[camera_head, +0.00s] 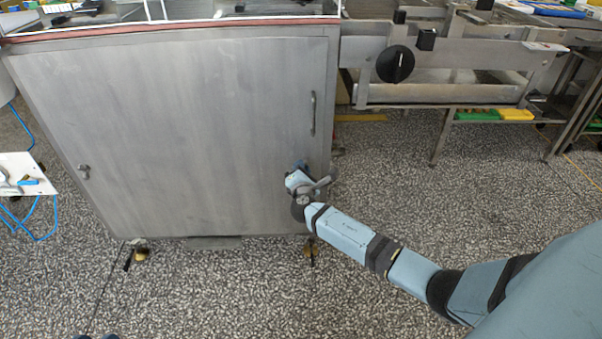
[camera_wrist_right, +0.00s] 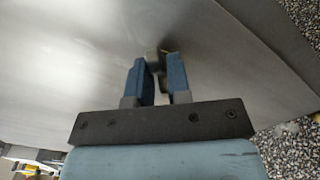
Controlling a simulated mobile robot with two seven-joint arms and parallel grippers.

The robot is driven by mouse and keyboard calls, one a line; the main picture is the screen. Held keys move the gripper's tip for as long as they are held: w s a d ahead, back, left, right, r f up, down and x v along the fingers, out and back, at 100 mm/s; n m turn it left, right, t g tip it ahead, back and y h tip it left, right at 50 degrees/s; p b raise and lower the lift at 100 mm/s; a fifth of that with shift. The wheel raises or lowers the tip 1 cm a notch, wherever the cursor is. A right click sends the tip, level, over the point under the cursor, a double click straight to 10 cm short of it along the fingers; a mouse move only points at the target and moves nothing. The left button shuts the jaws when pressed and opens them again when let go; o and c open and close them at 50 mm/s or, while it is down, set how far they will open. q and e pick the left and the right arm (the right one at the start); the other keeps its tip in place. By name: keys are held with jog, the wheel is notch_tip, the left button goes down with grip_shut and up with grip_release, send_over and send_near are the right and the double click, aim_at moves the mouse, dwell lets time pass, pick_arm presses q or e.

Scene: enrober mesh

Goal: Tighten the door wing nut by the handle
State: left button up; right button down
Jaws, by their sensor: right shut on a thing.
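The steel cabinet door (camera_head: 190,130) has a vertical handle (camera_head: 313,114) near its right edge. A second small metal fitting, which looks like a wing nut (camera_head: 83,171), sits near the door's left edge. My right gripper (camera_head: 299,166) is at the door's lower right, below the handle. In the right wrist view my right gripper (camera_wrist_right: 160,80) has its blue fingers close together around a small metal wing nut (camera_wrist_right: 154,60) on the door face. The wing nut is mostly hidden by the fingers, and in the head view my gripper covers it. My left gripper is not in view.
A steel conveyor frame with a black knob (camera_head: 395,64) stands right of the cabinet. A white board with small items (camera_head: 28,174) is at the far left. The speckled floor (camera_head: 430,210) in front of the cabinet is clear apart from my right arm.

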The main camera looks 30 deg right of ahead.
pick_arm(q)
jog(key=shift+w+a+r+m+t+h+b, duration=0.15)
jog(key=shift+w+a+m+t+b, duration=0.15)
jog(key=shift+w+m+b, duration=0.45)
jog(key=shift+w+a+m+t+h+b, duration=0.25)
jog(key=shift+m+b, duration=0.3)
jog(key=shift+b, duration=0.5)
pick_arm(e)
jog(key=shift+f+m, duration=0.15)
jog(key=shift+m, duration=2.25)
pick_arm(q)
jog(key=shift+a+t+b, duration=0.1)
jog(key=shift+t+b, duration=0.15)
jog(key=shift+b, duration=0.05)
pick_arm(e)
jog(key=shift+m, duration=0.6)
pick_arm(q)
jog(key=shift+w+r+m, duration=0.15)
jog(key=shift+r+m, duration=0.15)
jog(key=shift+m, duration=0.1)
pick_arm(e)
jog(key=shift+m, duration=0.4)
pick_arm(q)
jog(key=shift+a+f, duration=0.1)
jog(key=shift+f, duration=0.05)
pick_arm(e)
jog(key=shift+m, duration=0.5)
pick_arm(q)
jog(key=shift+b, duration=0.3)
